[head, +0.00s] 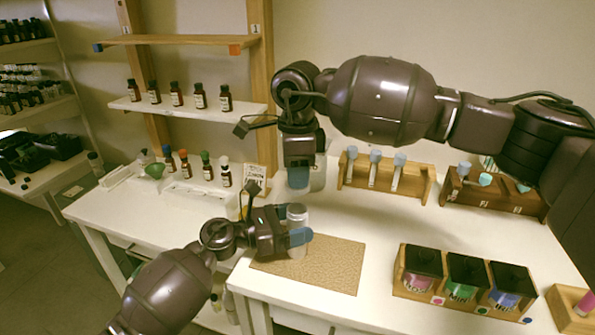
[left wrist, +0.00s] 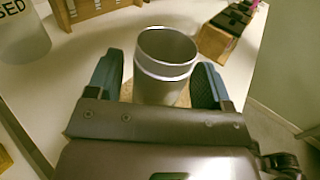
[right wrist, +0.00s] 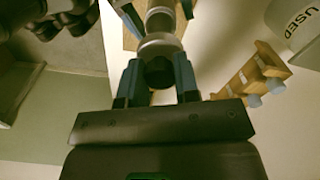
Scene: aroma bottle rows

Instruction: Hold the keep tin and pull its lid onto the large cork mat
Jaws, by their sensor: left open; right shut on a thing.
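The keep tin (head: 296,252) is a silvery upright cylinder over the back left part of the large cork mat (head: 335,272). In the left wrist view the tin (left wrist: 165,82) shows a hollow-looking top and a bright band around its side. My left gripper (head: 299,237) is open, its blue fingers on either side of the tin. My right gripper (head: 298,180) points down above the tin. In the right wrist view it is shut on the dark, round lid (right wrist: 158,73), with silvery metal just beyond.
Wooden racks (head: 350,185) stand behind. A bin marked USED (right wrist: 300,25) is close to my right gripper. The mat's right part is clear.

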